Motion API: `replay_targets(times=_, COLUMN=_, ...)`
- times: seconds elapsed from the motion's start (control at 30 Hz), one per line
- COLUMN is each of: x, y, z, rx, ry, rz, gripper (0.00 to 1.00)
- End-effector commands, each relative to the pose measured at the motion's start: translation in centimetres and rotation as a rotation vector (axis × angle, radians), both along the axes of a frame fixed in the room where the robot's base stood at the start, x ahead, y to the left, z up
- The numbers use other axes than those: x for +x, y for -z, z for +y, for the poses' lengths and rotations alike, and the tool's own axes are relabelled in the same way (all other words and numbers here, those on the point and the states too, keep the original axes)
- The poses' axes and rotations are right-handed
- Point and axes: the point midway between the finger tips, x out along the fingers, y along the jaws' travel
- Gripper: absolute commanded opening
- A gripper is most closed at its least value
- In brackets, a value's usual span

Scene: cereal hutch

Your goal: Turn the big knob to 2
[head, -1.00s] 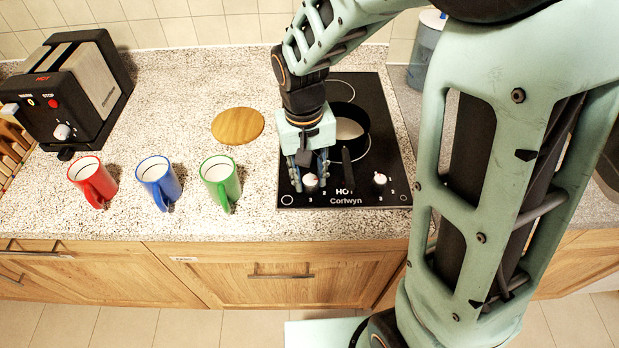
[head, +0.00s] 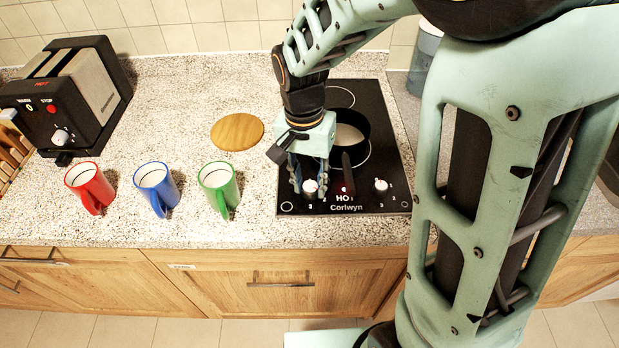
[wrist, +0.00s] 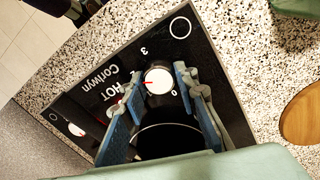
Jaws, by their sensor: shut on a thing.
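The hob's left white knob (head: 310,188) sits at the front left of the black cooktop (head: 290,199). My gripper (head: 310,183) comes down from above with its blue fingers on both sides of the knob. In the wrist view the knob (wrist: 158,80) is between the fingers, and my gripper (wrist: 157,95) is shut on it. The knob's red pointer points left in that view. A 3 and a 0 show beside the knob; the 2 cannot be made out in the wrist view. A second white knob (head: 381,185) stands to the right, untouched.
A dark pan (head: 352,130) stands behind my gripper, its handle toward the front between the knobs. Green (head: 218,186), blue (head: 157,186) and red (head: 89,187) mugs stand left. A round wooden board (head: 237,132) and a toaster (head: 65,95) are farther back.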

Motion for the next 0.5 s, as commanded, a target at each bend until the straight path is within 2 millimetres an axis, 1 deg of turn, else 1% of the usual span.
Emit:
replay_targets(times=0.37, x=-0.08, y=0.02, z=0.03, rx=0.000, ry=0.002, rz=0.002, gripper=0.03)
replay_targets(times=0.4, x=-0.08, y=0.02, z=0.03, rx=0.000, ry=0.002, rz=0.002, gripper=0.32)
replay_targets(times=0.5, x=-0.07, y=0.02, z=0.04, rx=0.001, ry=0.002, rz=0.002, gripper=0.43)
